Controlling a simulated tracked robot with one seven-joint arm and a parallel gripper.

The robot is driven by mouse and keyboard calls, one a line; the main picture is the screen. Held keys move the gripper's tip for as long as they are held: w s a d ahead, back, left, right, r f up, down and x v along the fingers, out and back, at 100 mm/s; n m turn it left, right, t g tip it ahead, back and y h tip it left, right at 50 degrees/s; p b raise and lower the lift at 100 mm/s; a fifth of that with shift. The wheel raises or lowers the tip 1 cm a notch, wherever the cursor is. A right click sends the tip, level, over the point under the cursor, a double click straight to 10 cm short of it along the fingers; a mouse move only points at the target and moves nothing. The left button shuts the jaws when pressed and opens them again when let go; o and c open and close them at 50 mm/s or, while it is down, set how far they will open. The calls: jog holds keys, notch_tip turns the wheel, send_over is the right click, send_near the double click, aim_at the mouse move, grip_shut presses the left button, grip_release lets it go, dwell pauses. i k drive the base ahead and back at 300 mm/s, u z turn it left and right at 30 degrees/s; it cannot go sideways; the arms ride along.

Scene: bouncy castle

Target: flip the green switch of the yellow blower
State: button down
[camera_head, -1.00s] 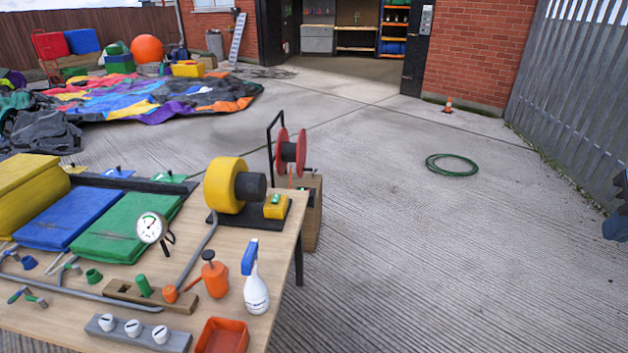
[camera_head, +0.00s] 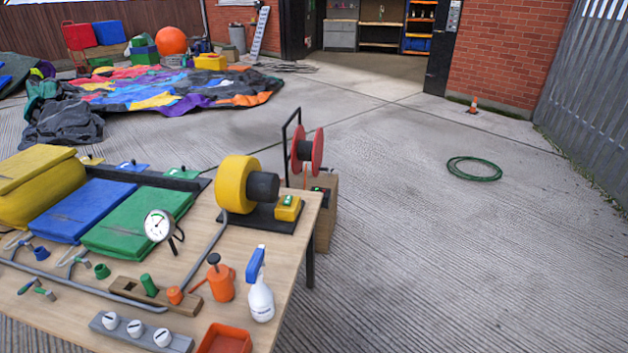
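The yellow blower (camera_head: 231,184) stands at the far right corner of the wooden table, on a dark base, with a dark cylinder on its right side. A small yellow box (camera_head: 288,208) sits on the same base, right of the blower. The green switch (camera_head: 288,201) is a small green patch on top of that box; its position is too small to tell. My gripper is not in view. A dark blue shape at the right edge a second ago is gone from the picture.
On the table (camera_head: 60,312) are a pressure gauge (camera_head: 159,225), a spray bottle (camera_head: 260,290), an orange oil can (camera_head: 219,279) and an orange tray (camera_head: 226,340). A red reel (camera_head: 308,152) stands behind the blower. A green hose coil (camera_head: 474,169) lies on open concrete at right.

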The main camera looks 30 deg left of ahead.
aim_at(288, 199)
jog(key=z, duration=0.1)
jog(key=i, duration=1.1)
jog(key=u, duration=1.5)
jog(key=i, duration=1)
jog(key=z, duration=0.05)
